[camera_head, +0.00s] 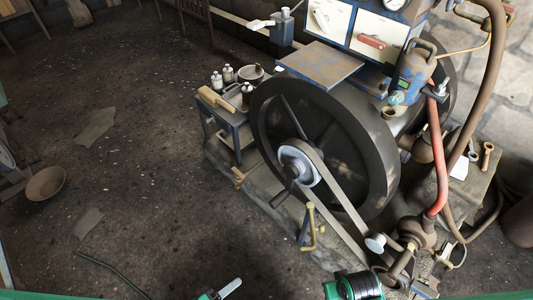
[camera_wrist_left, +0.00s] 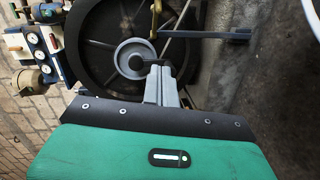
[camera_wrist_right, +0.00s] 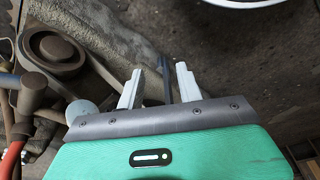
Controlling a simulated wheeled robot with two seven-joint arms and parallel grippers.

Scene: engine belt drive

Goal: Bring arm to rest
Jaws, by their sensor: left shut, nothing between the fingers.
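My left gripper (camera_head: 230,287) shows at the bottom edge of the head view. In the left wrist view its two grey fingers (camera_wrist_left: 160,86) are together and hold nothing. They point toward the large flywheel and its light hub pulley (camera_wrist_left: 132,58), and I cannot tell the gap. My right arm's green and black part (camera_head: 352,287) is at the bottom right of the head view. In the right wrist view the right fingers (camera_wrist_right: 158,86) are apart with nothing held between them. Beyond them are dark floor and a lower pulley (camera_wrist_right: 55,50).
The engine's dark flywheel (camera_head: 265,125) stands at centre right, with a belt (camera_head: 345,205) running down to the lower right. A brass-handled crank (camera_head: 312,228) stands before it. A small bench (camera_head: 238,135) holds bottles and a bowl. Open floor (camera_head: 150,170) lies to the left.

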